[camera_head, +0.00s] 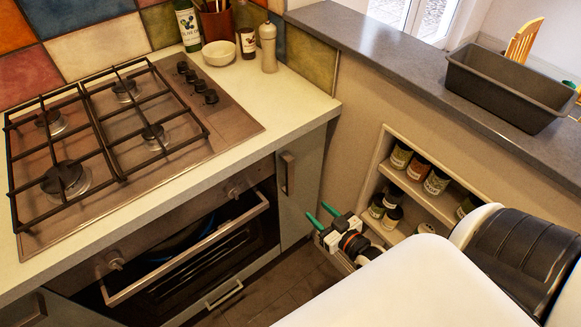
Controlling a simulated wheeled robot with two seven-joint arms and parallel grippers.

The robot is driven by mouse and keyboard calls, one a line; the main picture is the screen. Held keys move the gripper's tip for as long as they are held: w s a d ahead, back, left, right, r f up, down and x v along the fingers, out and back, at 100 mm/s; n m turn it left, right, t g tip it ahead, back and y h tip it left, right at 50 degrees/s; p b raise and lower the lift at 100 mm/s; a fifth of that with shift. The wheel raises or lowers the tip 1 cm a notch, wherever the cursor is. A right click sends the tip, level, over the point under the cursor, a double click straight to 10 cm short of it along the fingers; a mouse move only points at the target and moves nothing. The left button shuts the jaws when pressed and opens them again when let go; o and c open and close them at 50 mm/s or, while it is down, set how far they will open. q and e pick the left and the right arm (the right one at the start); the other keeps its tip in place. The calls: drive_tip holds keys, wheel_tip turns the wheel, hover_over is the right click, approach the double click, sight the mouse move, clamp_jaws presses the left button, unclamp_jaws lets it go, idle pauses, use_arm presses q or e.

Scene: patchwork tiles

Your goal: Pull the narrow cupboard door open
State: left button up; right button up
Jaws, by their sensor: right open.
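The narrow cupboard door (301,201) is a grey-green panel just right of the oven, under the counter's end. It looks closed. Its upright metal handle (287,173) is near the top left of the panel. My right gripper (316,210) is open and empty, with two green fingertips apart. In the picture it is below and right of the handle, in front of the door's right side, and not around the handle. It hides part of the door's lower right area. My left gripper is not in view.
The oven (200,255) with its long bar handle (185,258) is left of the door. A wall niche (440,205) with jars is close on the right. The stone ledge (400,50) holds a dark tray (505,88). Floor (285,290) shows below the door.

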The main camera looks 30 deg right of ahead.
drive_tip(key=t, duration=0.2)
approach(292, 169)
drive_tip(key=w, duration=1)
drive_tip(key=shift+w+a+f, duration=0.2)
drive_tip(key=shift+w+a, duration=0.05)
drive_tip(key=shift+a, duration=0.1)
drive_tip(key=shift+y, duration=0.4)
clamp_jaws()
